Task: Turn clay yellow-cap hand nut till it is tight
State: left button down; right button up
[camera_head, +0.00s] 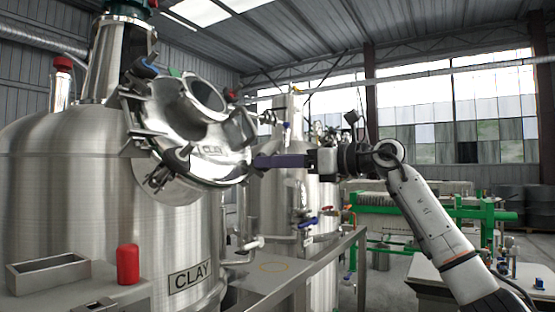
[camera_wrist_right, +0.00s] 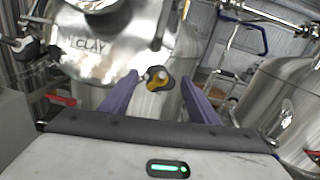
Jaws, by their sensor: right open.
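The clay tank (camera_head: 120,200) is the large steel vessel at left, with a CLAY label. Its round manway lid (camera_head: 212,130), also marked CLAY, carries several hand nuts around its rim. The lid shows at upper left in the right wrist view (camera_wrist_right: 100,50). There the yellow-cap hand nut (camera_wrist_right: 157,78) has a dark body and sits at the lid's edge. I cannot make it out in the head view. My right gripper (camera_head: 257,161) points left at the lid's right edge. Its purple fingers (camera_wrist_right: 159,80) are open and stand on either side of the nut in the picture; contact is not visible.
A red cylinder (camera_head: 128,264) and an open metal tray (camera_head: 48,273) are on the bench at lower left. A railing (camera_head: 318,266) runs below my right arm. Another steel tank (camera_head: 283,200) with valves stands behind the gripper.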

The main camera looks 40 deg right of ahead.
jog(key=c, duration=1)
pick_arm(q)
jog(key=shift+a, duration=0.1)
pick_arm(e)
jog(key=shift+c, duration=0.2)
